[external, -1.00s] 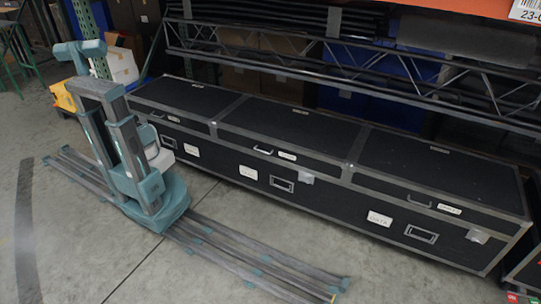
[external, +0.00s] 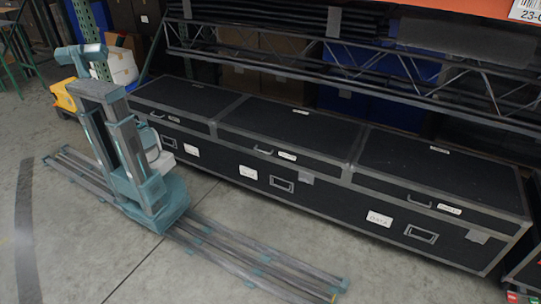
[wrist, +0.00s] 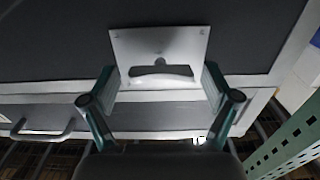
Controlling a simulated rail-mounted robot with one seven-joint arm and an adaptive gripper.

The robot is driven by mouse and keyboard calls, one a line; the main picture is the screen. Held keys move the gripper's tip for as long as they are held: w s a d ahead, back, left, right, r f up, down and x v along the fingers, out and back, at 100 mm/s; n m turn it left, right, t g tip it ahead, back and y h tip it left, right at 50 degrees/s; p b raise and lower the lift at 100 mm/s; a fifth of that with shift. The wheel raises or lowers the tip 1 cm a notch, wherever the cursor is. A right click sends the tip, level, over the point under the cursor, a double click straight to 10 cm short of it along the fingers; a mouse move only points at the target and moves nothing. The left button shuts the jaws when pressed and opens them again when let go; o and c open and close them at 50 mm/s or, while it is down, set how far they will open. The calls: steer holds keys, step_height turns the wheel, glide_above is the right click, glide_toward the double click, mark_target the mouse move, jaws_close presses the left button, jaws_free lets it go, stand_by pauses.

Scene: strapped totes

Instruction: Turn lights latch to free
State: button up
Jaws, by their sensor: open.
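In the wrist view, a pale latch plate (wrist: 185,42) with a dark slot and a raised curved bar fills the space ahead of my gripper (wrist: 160,80). My gripper is open, with one finger on each side of the plate's bar end and nothing held. I cannot tell whether the fingers touch it. No lights label can be read. In the external view, my arm stands at the left end of a long black case (external: 335,205) and hides the latch there. Two other latch plates show on its front, at the middle (external: 306,178) and right (external: 478,237).
In the wrist view, a case handle (wrist: 45,132) lies at lower left and a green perforated rack post (wrist: 290,145) at lower right. A metal truss (external: 300,45) and shelves stand behind the case. The floor in front is clear apart from my rail.

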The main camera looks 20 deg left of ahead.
steer(key=shift+w, duration=0.35)
steer(key=shift+c, duration=0.3)
steer(key=c, duration=1.1)
